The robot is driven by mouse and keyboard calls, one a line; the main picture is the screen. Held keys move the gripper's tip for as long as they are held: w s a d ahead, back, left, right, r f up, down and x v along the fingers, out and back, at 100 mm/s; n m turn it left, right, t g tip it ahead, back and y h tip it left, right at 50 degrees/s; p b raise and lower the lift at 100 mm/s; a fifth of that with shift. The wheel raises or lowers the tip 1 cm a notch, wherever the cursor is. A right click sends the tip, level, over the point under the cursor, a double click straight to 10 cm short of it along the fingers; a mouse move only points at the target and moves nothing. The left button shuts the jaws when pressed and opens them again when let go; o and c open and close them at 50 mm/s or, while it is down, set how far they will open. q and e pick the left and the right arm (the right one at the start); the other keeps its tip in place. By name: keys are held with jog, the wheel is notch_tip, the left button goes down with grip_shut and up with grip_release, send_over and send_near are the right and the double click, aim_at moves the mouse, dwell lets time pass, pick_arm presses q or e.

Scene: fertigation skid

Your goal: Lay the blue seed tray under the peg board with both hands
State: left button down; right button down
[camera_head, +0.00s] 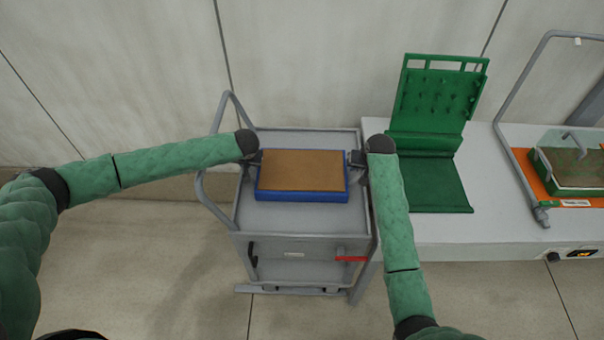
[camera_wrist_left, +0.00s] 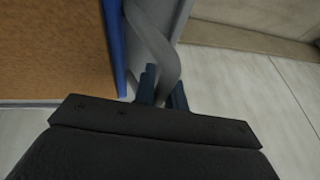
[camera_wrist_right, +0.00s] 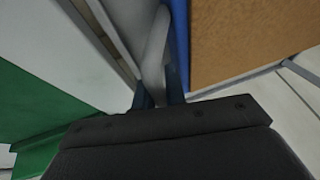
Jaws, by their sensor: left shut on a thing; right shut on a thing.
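The blue seed tray (camera_head: 300,196), filled level with brown material, is over the top of the grey cart; I cannot tell whether it rests there or is slightly raised. My left gripper (camera_head: 255,158) is at its left side, shut on a grey curved handle beside the blue wall (camera_wrist_left: 115,45) in the left wrist view. My right gripper (camera_head: 357,160) is at its right side, shut on a similar handle beside the blue wall (camera_wrist_right: 181,40) in the right wrist view. The green peg board (camera_head: 437,95) stands tilted up over a flat green base (camera_head: 435,187) on the white bench.
The grey cart (camera_head: 290,220) has a push handle at its left and stands against the bench (camera_head: 480,227). Right of the peg board, a grey hoop frame (camera_head: 510,150) and a clear-lidded green box (camera_head: 575,170) sit on an orange mat. The green base is bare.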

pick_arm(q)
jog(key=shift+r, duration=0.2)
pick_arm(e)
jog(key=shift+r, duration=0.15)
dwell(0.4)
